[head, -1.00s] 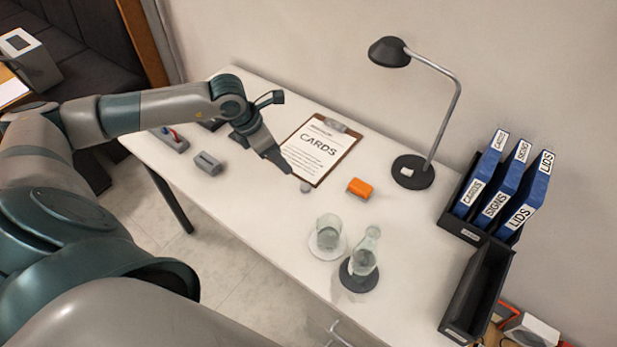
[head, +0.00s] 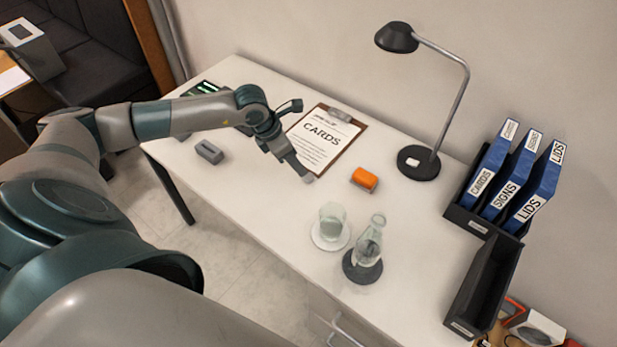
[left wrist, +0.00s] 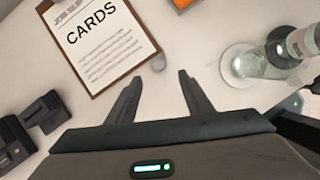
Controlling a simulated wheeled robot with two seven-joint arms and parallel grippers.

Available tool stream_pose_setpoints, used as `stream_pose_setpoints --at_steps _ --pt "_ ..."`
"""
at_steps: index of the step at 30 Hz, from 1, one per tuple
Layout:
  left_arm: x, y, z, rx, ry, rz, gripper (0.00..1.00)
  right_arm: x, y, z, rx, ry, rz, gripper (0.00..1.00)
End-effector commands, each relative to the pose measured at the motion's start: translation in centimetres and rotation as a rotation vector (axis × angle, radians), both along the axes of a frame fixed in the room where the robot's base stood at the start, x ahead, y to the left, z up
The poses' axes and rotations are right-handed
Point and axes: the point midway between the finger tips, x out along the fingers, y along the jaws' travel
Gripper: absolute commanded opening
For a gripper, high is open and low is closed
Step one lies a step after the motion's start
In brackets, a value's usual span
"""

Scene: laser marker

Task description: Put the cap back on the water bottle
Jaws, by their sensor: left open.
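The water bottle (head: 369,243), clear glass and narrow-necked, stands upright on a dark round coaster (head: 357,275). Its top shows no cap that I can make out. A small grey round piece, apparently the cap (left wrist: 158,62), lies on the table by the clipboard's corner. In the head view it is mostly hidden at my left fingertips. My left gripper (left wrist: 157,82) is open and empty. Its fingers point at the cap, which appears just beyond the gap between the tips.
A drinking glass (head: 332,221) on a pale coaster stands close beside the bottle. A clipboard marked CARDS (head: 325,140), an orange block (head: 364,179) and a black lamp (head: 418,163) are farther back. A grey block (head: 209,152) lies left. Binders (head: 512,175) stand right.

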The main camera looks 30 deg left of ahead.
Motion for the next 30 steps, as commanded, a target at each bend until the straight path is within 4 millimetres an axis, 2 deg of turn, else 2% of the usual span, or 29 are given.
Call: stream_pose_setpoints --at_steps 1,6,25,30 --pt "0.3 -0.3 -1.2 -0.002 0.001 -0.001 0.47 0.0 0.0 -0.8 0.000 0.000 0.000 0.43" --pt "1.0 -0.6 -3.0 0.000 0.000 -0.001 0.47 0.3 0.1 -1.6 0.002 -0.007 0.000 0.43" --pt "1.4 -0.7 -3.9 0.000 0.000 0.000 0.47 1.1 0.4 -1.8 0.008 -0.026 0.002 0.43" --pt "1.9 -0.7 -5.2 -0.001 -0.001 0.001 0.47 3.0 1.0 -2.0 0.019 -0.070 0.004 0.43"
